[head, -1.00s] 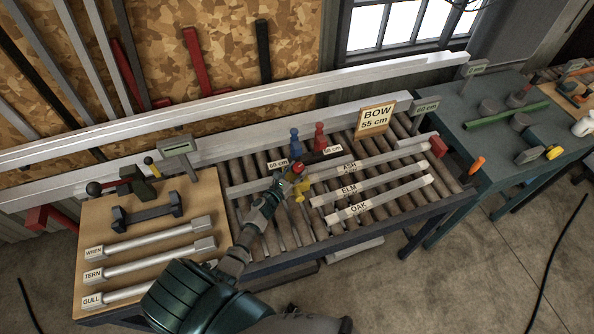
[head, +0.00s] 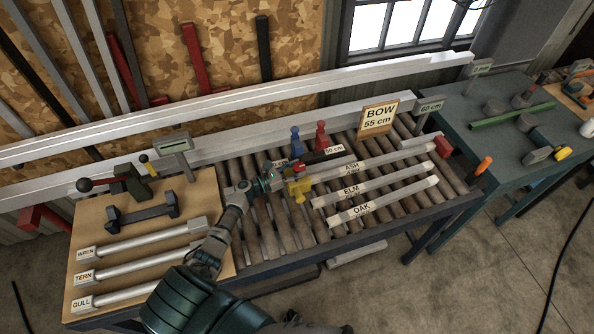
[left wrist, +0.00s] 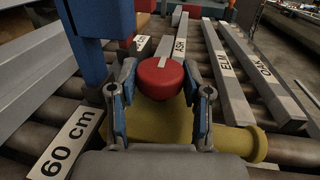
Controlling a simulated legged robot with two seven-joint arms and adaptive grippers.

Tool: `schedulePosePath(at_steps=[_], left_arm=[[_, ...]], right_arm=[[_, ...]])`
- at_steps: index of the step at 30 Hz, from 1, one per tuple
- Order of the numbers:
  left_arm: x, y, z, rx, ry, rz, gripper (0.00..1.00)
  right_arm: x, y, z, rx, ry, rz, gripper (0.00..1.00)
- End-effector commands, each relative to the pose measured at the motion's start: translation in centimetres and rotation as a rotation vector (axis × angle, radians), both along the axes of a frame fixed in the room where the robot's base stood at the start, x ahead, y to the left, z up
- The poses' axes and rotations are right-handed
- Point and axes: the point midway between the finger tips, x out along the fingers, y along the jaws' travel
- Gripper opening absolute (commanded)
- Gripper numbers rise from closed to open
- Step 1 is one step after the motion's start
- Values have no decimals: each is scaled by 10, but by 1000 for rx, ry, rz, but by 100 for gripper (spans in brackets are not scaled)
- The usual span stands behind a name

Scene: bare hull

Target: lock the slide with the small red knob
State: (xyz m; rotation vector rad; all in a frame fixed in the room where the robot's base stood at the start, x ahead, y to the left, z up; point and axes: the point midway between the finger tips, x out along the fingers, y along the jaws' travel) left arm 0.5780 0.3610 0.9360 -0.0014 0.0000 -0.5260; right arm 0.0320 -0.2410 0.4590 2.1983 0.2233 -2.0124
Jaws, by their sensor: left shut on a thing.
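The small red knob (left wrist: 160,78) sits on top of a yellow block (left wrist: 172,124) in the left wrist view. My left gripper (left wrist: 160,95) has a finger on each side of the knob and is shut on it. The bar marked ASH (head: 375,162) runs to the right from there. I cannot tell whether the slide is locked. My right gripper is not in view.
The ELM (head: 372,190) and OAK (head: 382,205) bars lie in front to the right. A BOW 55 cm sign (head: 377,117) stands behind. A wooden board (head: 190,262) with bars is at left.

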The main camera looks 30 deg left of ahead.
Motion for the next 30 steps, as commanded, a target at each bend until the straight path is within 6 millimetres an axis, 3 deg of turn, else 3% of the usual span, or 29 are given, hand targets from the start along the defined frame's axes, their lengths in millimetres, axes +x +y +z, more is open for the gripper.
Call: schedulePosePath(at_steps=[7,8,11,22,30], left_arm=[[-1,1,-2,2,3,2,14],[-1,1,-2,3,3,2,51],[-1,1,-2,3,3,2,74],[-4,2,-1,2,1,2,74],[-47,28,-3,3,4,3,74]], right_arm=[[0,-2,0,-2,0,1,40],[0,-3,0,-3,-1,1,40],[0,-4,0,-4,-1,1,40],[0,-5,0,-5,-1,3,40],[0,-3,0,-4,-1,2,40]])
